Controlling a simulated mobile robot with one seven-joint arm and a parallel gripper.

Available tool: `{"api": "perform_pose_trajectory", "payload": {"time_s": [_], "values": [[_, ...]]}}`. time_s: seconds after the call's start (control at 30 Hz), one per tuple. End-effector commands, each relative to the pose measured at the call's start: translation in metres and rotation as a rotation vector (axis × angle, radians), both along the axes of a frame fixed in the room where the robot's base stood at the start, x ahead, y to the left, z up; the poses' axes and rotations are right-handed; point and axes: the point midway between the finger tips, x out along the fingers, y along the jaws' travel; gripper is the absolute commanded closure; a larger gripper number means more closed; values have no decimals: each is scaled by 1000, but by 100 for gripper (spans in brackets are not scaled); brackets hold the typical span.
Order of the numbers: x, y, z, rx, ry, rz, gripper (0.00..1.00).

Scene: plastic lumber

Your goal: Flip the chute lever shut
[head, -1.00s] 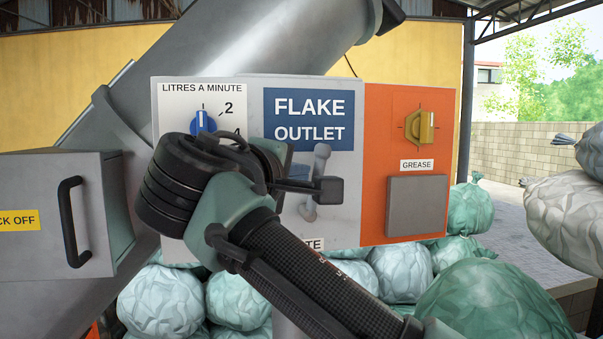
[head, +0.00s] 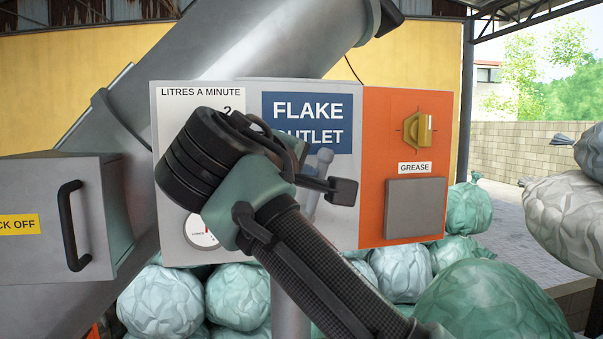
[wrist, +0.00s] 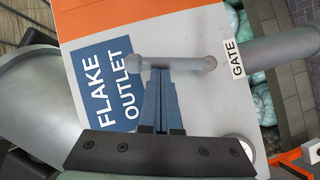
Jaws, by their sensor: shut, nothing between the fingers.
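The chute lever is a pale grey bar with a rounded knob (head: 324,157), on the grey panel under the blue FLAKE OUTLET sign (head: 306,108). In the head view it points up, leaning slightly right, and my gripper hides part of it. In the wrist view the whole lever (wrist: 185,62) runs across the picture, one end near the GATE label (wrist: 238,58). My gripper (head: 343,190) is shut and empty.
An orange panel to the right carries a yellow knob (head: 418,129) and a grey box (head: 415,208) under a GREASE label. A grey cabinet with a black handle (head: 73,225) stands at left. Bulging sacks (head: 490,300) lie below and right. A round gauge (head: 202,232) sits lower left.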

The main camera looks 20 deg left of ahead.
Motion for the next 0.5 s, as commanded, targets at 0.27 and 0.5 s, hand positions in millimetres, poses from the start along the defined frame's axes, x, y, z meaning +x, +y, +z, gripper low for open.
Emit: {"api": "perform_pose_trajectory", "payload": {"time_s": [0.27, 0.5], "values": [[8, -12, 0, 153, 105, -4, 100], [18, -26, -5, 189, 131, -5, 100]]}}
